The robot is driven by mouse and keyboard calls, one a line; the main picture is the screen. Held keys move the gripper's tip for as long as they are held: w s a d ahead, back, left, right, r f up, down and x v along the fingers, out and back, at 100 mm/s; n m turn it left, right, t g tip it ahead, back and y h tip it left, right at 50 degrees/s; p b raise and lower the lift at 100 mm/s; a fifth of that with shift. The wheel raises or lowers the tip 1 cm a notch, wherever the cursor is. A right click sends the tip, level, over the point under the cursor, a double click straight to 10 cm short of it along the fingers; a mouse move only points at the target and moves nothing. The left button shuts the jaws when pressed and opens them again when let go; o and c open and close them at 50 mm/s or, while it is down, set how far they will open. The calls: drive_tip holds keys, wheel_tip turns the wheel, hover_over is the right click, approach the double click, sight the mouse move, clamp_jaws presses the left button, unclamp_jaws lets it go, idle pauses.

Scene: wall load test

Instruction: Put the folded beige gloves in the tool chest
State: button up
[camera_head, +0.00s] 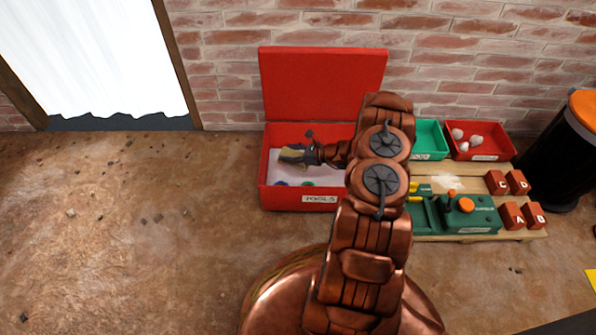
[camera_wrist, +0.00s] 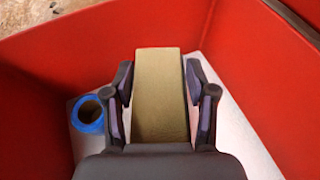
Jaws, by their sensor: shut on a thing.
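The folded beige gloves (camera_wrist: 160,92) show as a flat beige block between the two fingers of my gripper (camera_wrist: 160,95) in the wrist view. My gripper is shut on them. In the head view the gloves (camera_head: 296,154) are inside the open red tool chest (camera_head: 290,198), held by my gripper (camera_head: 300,152). The chest's red walls surround the gripper in the wrist view. Its lid (camera_head: 322,80) stands up at the back. I cannot tell whether the gloves touch the pale chest floor (camera_wrist: 240,135).
A blue ring-shaped item (camera_wrist: 87,113) lies on the chest floor, left of the gripper. To the right of the chest, a low wooden pallet (camera_head: 450,185) holds a green bin (camera_head: 428,142), a red bin (camera_head: 480,153), a green tool box (camera_head: 470,218) and several lettered red blocks (camera_head: 497,181).

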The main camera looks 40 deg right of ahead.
drive_tip(key=shift+f+b, duration=1.35)
drive_tip(key=shift+f, duration=2.2)
drive_tip(key=shift+f, duration=0.15)
drive_tip(key=o, duration=1.2)
